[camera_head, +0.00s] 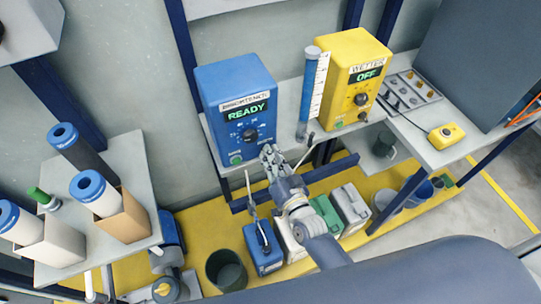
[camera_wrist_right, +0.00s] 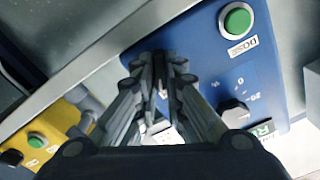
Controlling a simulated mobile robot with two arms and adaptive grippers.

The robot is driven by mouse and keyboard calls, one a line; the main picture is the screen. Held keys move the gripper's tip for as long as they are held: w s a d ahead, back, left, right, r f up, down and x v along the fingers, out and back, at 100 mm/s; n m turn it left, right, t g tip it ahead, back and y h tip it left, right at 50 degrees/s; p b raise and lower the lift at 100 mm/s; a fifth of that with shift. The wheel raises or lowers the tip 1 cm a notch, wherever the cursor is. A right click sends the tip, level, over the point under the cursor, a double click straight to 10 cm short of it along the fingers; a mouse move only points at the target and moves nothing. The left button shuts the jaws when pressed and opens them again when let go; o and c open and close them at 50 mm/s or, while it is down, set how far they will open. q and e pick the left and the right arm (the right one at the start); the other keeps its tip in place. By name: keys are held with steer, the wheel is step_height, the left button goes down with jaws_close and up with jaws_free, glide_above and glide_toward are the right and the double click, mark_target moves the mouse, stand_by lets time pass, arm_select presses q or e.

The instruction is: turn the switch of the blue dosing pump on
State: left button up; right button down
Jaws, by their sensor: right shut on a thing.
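The blue dosing pump (camera_head: 235,92) stands on the wall shelf. Its lit display (camera_head: 247,110) reads READY. Below it are a black dial (camera_head: 249,134) and a green button (camera_head: 236,159). In the right wrist view the pump's blue front (camera_wrist_right: 205,65) shows with its green button (camera_wrist_right: 237,20) and dial (camera_wrist_right: 234,112). My right gripper (camera_head: 269,151) is at the lower right of this front, its fingers closed together on the switch. The fingers (camera_wrist_right: 159,62) hide the switch in both views, so its position cannot be seen. My left gripper is not in view.
A yellow pump (camera_head: 350,66) with a display reading OFF stands to the right, beside a blue tube (camera_head: 309,80). A tray of small parts (camera_head: 408,92) and a yellow button box (camera_head: 446,136) lie further right. Canisters and buckets stand on the yellow floor below.

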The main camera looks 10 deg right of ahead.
steer(key=shift+m, duration=0.6)
steer(key=c, duration=1.7)
jaws_free()
steer(key=s, duration=0.4)
steer(key=s+d, duration=0.1)
steer(key=s, duration=0.3)
steer(key=s+d, duration=0.1)
steer(key=s, duration=0.2)
steer(key=shift+s+d, duration=0.15)
steer(key=shift+s, duration=0.25)
